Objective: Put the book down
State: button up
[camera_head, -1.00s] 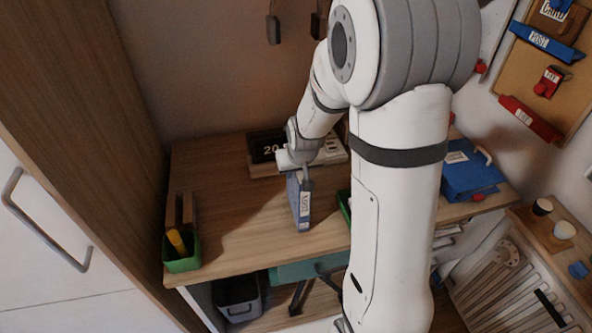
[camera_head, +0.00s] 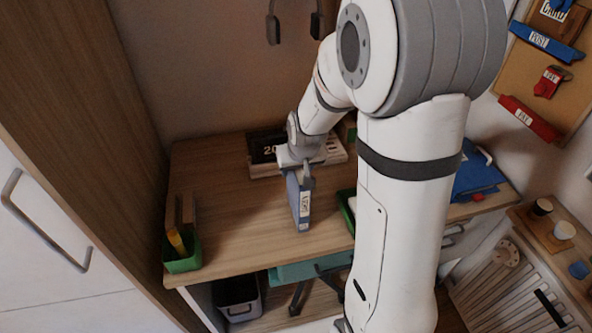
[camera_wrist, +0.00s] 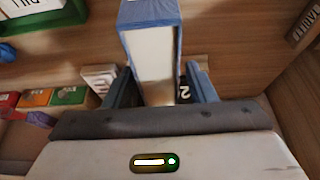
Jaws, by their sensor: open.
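The book (camera_head: 300,203) is blue with a white label on its spine. It stands upright on the wooden desk (camera_head: 240,235), its lower end on the desktop. My gripper (camera_head: 305,179) is at the book's top end, pointing down. In the wrist view the book (camera_wrist: 153,50) lies between the two open fingers of my gripper (camera_wrist: 163,88), with a visible gap at least on the right side. Whether the left finger touches the book is hard to tell.
A green pen box (camera_head: 182,262) stands at the desk's left front corner. A dark display (camera_head: 266,146) is at the back. A green tray (camera_head: 347,208) sits right of the book, partly hidden by my arm. The desktop left of the book is clear.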

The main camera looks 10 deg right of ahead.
jog(key=v, duration=0.9)
jog(key=shift+s+r, duration=0.5)
jog(key=shift+r, duration=0.1)
jog(key=s+r+g, duration=0.1)
jog(key=s+r, duration=0.2)
jog(key=s, duration=1.4)
jog(key=shift+g, duration=0.3)
jog(key=shift+c, duration=0.3)
